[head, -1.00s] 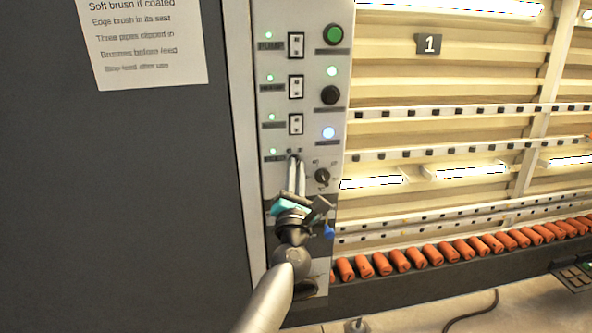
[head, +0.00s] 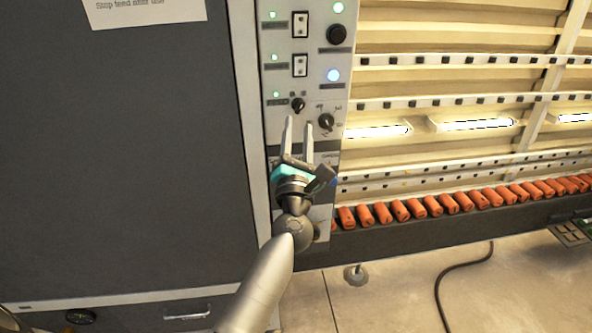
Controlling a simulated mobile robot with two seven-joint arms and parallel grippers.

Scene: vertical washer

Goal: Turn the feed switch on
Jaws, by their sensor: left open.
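The feed switch appears to be the small black rotary knob (head: 298,104) low on the grey control panel (head: 275,130); its label is too small to read. A green lamp (head: 276,95) left of it is lit. My left gripper (head: 298,121) is open and empty. Its two upright fingers stand apart just below the knob, which shows clear of them. I cannot tell how far the fingers are from the panel face. My right gripper is not in view.
A second black knob (head: 326,121) sits close to the right. Above are white rocker switches (head: 300,65), a black button (head: 337,34) and a blue-white lamp (head: 333,75). Orange rollers (head: 382,212) line the machine at right. A dark cabinet (head: 120,170) fills the left.

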